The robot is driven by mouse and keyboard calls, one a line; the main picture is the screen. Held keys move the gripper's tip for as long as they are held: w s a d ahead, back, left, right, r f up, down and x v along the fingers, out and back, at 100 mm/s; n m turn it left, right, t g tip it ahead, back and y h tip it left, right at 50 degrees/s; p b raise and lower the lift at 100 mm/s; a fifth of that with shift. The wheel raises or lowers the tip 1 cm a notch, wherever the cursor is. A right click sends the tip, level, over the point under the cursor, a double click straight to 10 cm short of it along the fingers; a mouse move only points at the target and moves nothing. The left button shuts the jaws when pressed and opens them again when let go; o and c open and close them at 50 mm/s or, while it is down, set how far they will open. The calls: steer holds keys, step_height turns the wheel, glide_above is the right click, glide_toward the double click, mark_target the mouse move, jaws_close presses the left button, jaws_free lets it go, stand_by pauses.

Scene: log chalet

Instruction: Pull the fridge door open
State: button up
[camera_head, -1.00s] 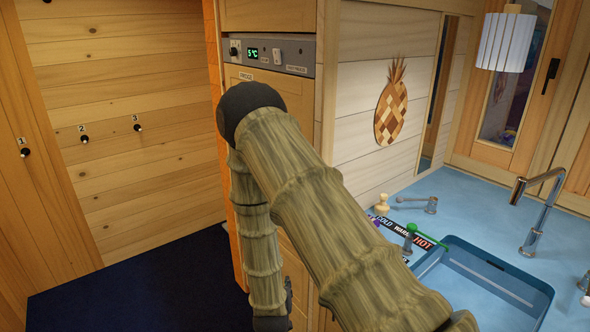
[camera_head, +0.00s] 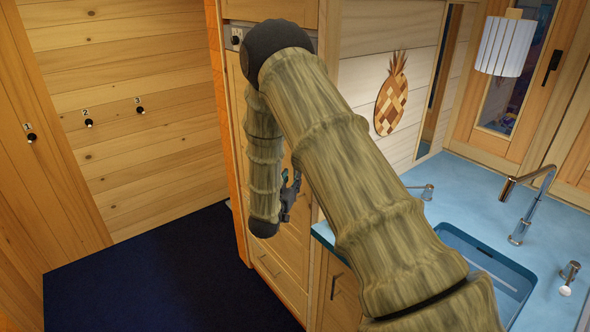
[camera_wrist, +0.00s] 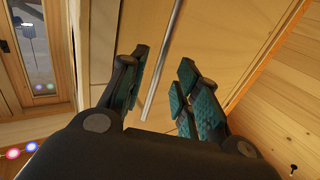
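The fridge door (camera_head: 237,110) is a tall light wood panel in the cabinet column, mostly hidden behind my arm in the head view. It looks shut. In the wrist view the door (camera_wrist: 217,35) fills the middle, with a long thin metal bar handle (camera_wrist: 164,62) running along it. My gripper (camera_wrist: 162,78) is open, with teal-padded fingers on either side of the handle's line. The handle's lower end shows between the fingers, and I see no pad touching it. In the head view my gripper (camera_head: 291,190) is small and partly hidden behind my arm.
A drawer (camera_head: 280,283) lies below the fridge door. A blue counter (camera_head: 460,190) with a sink (camera_head: 490,262) and tap (camera_head: 530,200) is at right. Wall hooks (camera_head: 88,123) are at left. The dark blue floor (camera_head: 150,270) before them is clear.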

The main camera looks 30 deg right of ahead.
steer(key=shift+p+x, duration=0.8)
steer(key=shift+x, duration=1.35)
jaws_close()
